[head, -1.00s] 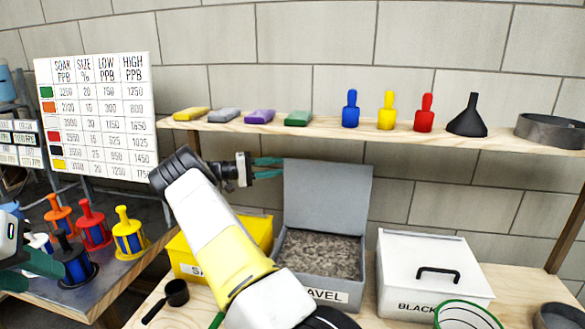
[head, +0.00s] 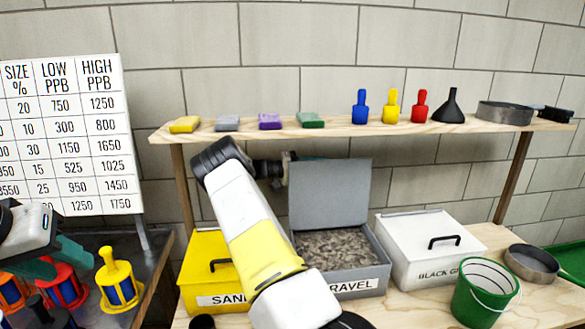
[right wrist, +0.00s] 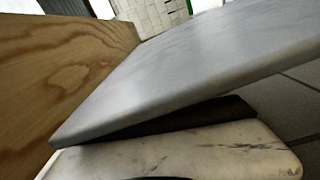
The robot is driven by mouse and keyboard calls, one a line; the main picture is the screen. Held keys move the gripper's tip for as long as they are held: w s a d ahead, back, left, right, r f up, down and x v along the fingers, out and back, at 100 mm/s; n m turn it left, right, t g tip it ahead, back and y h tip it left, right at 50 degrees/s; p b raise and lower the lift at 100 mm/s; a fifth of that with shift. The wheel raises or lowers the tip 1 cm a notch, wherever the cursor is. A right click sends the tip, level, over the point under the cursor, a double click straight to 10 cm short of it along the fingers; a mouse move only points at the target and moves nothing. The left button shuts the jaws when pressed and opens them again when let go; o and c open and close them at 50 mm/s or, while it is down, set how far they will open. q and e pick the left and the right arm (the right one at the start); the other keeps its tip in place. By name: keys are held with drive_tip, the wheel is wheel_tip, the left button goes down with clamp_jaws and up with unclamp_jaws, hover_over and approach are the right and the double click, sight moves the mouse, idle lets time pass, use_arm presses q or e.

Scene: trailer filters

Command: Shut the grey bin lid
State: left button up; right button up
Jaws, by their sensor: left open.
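The grey gravel bin (head: 372,283) stands on the bench with gravel inside. Its grey lid (head: 330,190) stands up, hinged at the back, so the bin is open. My right arm reaches across the bin's left side. My right gripper (head: 300,158) is at the lid's upper left edge, its fingers mostly hidden behind the lid. In the right wrist view the grey lid (right wrist: 190,80) fills the middle, very close; whether it is touched cannot be told. My left gripper (head: 66,258) is open and empty at the far left, above the side table.
A yellow sand bin (head: 200,260) is left of the grey bin, a white lidded bin (head: 425,235) right of it. A wooden shelf (head: 345,129) with blocks, bottles and a funnel runs above. A green bucket (head: 485,295) stands at front right.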

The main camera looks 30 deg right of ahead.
drive_tip(key=shift+s+d, duration=0.1)
drive_tip(key=shift+s, duration=0.1)
clamp_jaws()
idle(1.4)
